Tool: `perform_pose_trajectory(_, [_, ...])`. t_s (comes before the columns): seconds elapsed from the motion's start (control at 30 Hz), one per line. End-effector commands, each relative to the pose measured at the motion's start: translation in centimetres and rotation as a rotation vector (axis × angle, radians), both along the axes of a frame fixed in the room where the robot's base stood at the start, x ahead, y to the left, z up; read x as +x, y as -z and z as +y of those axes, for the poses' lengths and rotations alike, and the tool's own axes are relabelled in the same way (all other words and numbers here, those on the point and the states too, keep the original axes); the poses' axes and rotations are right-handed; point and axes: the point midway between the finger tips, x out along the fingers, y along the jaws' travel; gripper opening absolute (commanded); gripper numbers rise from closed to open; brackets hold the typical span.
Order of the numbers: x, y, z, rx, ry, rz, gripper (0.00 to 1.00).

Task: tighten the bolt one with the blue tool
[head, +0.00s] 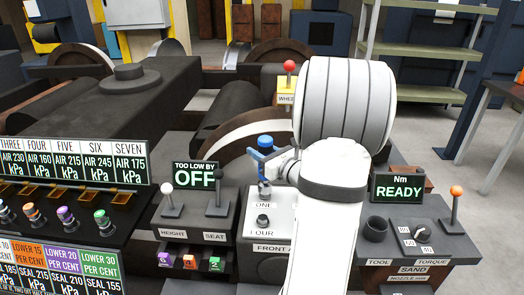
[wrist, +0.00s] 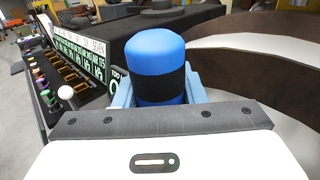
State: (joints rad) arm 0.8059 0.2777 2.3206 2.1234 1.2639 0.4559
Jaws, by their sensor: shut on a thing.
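The blue tool (head: 265,142) has a blue cap and a dark band. It stands about upright in my gripper (head: 260,160), whose light-blue fingers are shut on it. In the wrist view the blue tool (wrist: 155,55) fills the space between the fingers (wrist: 158,98). The tool's lower end is over the spot labelled ONE on the white front panel (head: 282,232). Bolt one is hidden under the tool, so I cannot tell whether they touch. A dark bolt (head: 263,220) shows by the label FOUR.
A torque console (head: 408,243) at right has a tool holder (head: 375,229), a knob and a display (head: 398,187) reading "Nm READY". A red-knobbed lever (head: 289,68) stands behind.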

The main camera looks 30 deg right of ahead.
Motion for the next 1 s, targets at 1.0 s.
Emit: perform_pose_trajectory(1.0, [-0.03, 1.07, -0.10, -0.001, 0.002, -0.002, 0.01])
